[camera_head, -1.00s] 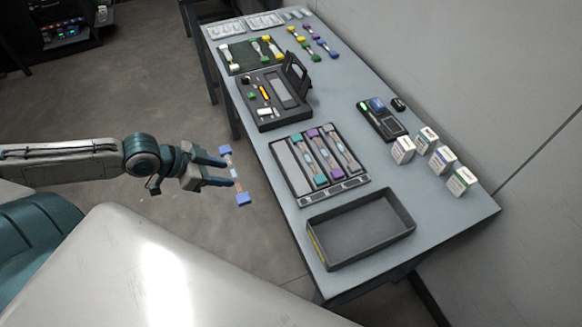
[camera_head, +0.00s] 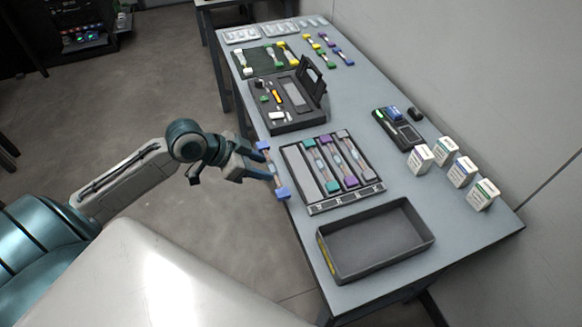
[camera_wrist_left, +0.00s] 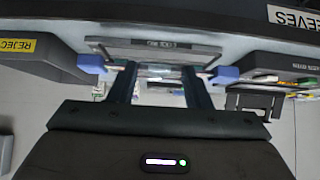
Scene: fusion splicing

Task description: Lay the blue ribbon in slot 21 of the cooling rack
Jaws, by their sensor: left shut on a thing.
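The blue ribbon is a thin strip with a blue block at each end (camera_head: 282,192). My left gripper (camera_head: 270,169) is shut on its middle and holds it by the table's left edge, just left of the cooling rack. In the left wrist view the ribbon's blue blocks (camera_wrist_left: 225,75) show on either side of the fingers. The dark cooling rack (camera_head: 303,174) lies on the table. A plain grey strip is at its left; several ribbons with green, purple and grey ends lie to the right of it. Slot numbers are too small to read. My right gripper is not in view.
An empty dark tray (camera_head: 375,240) stands in front of the rack; a REJECT label (camera_wrist_left: 18,45) shows in the wrist view. An open dark case (camera_head: 288,118) is behind the rack. White boxes (camera_head: 420,158) and a small dark device (camera_head: 398,128) are to the right.

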